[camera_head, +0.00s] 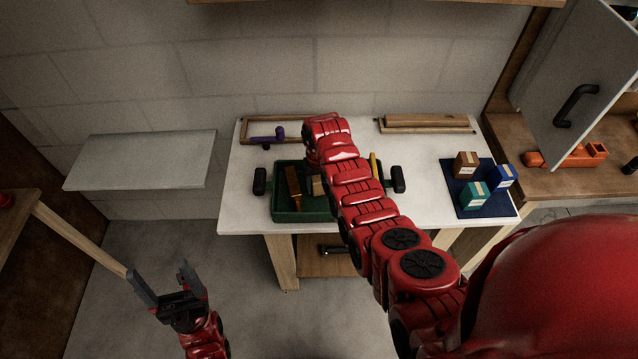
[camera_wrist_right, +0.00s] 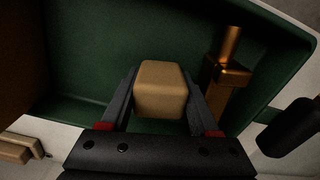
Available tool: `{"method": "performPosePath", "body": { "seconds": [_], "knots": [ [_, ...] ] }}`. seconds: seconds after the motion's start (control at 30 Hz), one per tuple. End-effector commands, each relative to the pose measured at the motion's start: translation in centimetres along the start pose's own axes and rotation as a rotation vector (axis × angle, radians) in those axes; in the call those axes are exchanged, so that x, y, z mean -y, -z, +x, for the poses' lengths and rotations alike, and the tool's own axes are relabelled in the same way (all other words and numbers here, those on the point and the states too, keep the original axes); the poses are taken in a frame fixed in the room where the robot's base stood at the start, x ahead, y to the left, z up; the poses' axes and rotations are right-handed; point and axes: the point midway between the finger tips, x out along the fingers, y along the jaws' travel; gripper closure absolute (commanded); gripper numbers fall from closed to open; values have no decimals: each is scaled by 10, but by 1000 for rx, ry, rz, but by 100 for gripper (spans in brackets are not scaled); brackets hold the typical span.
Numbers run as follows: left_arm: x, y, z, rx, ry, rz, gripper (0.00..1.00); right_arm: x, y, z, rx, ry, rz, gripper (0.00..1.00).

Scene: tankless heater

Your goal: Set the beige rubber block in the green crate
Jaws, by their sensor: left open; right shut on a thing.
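The green crate (camera_head: 289,211) stands on the white table, with a black handle at each end. Its inner wall also shows in the right wrist view (camera_wrist_right: 100,50). The beige rubber block (camera_wrist_right: 160,90) is between the fingers of my right gripper (camera_wrist_right: 162,100), which is shut on it. The block is over or inside the crate; I cannot tell if it touches the floor. In the head view a small part of the block (camera_head: 317,186) shows beside my right arm, which hides much of the crate. My left gripper (camera_head: 166,284) is open and empty, low at the left, away from the table.
A bronze-coloured tool (camera_wrist_right: 228,70) is in the crate beside the block. A yellow thing (camera_head: 374,166) shows at its right. A purple tool (camera_head: 268,137) lies behind the crate. Several small boxes (camera_head: 474,194) stand on a blue mat (camera_head: 484,211). An open grey cabinet door (camera_head: 577,80) is at right.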

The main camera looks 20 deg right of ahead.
Motion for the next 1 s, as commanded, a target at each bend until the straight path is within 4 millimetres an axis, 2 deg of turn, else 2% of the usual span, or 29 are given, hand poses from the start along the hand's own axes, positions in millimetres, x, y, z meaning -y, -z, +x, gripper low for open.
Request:
{"method": "performPosePath", "body": {
  "seconds": [1.0],
  "knots": [
    [0,-2,-9,0,0,0,21,0,0,12,0,0,0,100]
  ]
}}
